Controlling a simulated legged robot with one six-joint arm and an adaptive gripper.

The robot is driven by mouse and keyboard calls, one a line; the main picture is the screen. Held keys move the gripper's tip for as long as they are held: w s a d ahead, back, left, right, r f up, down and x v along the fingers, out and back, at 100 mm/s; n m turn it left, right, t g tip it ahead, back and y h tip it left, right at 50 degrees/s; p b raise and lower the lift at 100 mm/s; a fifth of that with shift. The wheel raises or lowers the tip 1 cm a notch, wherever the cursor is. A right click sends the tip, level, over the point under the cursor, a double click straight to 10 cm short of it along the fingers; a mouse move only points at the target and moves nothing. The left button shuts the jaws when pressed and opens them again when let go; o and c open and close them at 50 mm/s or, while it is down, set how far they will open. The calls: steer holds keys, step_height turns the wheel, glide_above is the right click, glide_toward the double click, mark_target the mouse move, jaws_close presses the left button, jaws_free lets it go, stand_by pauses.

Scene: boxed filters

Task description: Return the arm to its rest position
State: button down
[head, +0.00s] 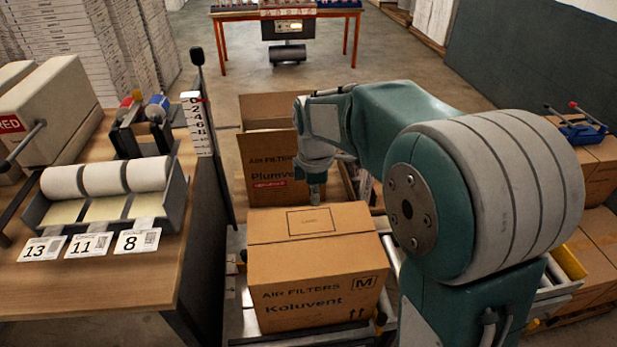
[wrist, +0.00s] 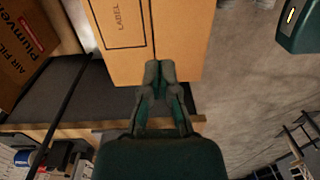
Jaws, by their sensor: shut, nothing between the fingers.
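My arm reaches forward from the right in the head view, and its gripper (head: 314,192) points down above the back part of a closed cardboard box marked Koluvent (head: 315,275). In the wrist view my gripper (wrist: 160,68) is shut with its fingertips together and nothing between them. The top of the Koluvent box (wrist: 125,25), with a printed label outline, lies beyond the fingertips. I cannot tell the exact gap between the fingers and the box.
An open Plumvent box (head: 265,170) stands behind the Koluvent box. A wooden bench (head: 100,285) with label rolls (head: 105,178) and a thin upright post (head: 222,170) is at the left. Stacked boxes (head: 598,165) stand at the right. A red-legged table (head: 285,12) is far back.

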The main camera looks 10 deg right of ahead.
steer(key=s+d+r+m+t, duration=0.3)
steer(key=s+r+m, duration=0.1)
steer(key=s+m, duration=0.5)
steer(key=s+d+r+m+t, duration=0.3)
steer(key=s+m, duration=0.5)
steer(key=s, duration=0.4)
steer(key=shift+r+m, duration=0.4)
steer(key=shift+r, duration=0.15)
